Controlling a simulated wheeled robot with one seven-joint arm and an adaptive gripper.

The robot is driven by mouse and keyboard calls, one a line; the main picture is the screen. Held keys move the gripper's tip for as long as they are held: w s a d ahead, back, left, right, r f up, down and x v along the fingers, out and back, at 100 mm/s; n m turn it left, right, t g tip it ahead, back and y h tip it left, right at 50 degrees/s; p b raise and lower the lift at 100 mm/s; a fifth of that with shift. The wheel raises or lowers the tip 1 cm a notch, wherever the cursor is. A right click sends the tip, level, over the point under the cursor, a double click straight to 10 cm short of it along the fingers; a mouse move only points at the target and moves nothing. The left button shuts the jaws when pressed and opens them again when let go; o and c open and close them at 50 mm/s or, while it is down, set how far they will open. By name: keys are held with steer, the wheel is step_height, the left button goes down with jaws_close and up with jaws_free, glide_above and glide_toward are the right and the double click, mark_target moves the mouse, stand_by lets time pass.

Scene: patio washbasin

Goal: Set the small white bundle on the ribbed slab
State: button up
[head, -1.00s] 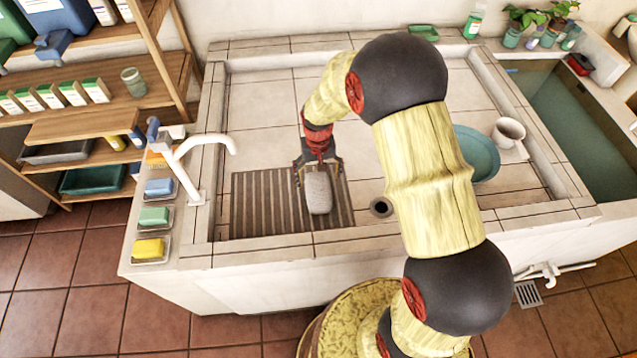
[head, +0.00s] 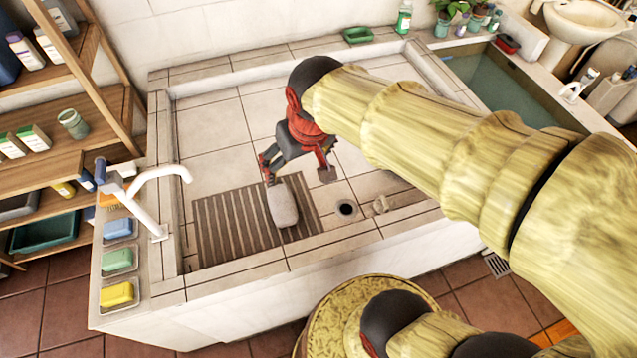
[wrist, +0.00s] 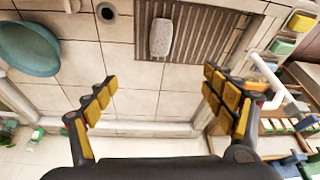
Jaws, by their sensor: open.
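The small white bundle (head: 283,204) is a pale, rounded oblong. It lies on the right part of the ribbed slab (head: 232,222), a grey-brown grooved board in the basin's front left. The bundle also shows in the wrist view (wrist: 161,38), resting on the slab (wrist: 205,28) near one side edge. My gripper (head: 298,178) is open and empty, above and behind the bundle, apart from it. In the wrist view the spread fingers (wrist: 158,100) have only bare tile between them, and the bundle lies beyond their tips.
A white tap (head: 160,205) stands at the basin's left edge, beside soap dishes with blue, green and yellow bars (head: 117,294). A drain hole (head: 345,208) is right of the slab. A teal bowl (wrist: 28,48) stands in the basin. Tiles behind the slab are clear.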

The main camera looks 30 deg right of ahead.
steer(key=s+r+t, duration=0.1)
steer(key=s+r, duration=0.2)
steer(key=s, duration=0.6)
steer(key=shift+n+t, duration=0.3)
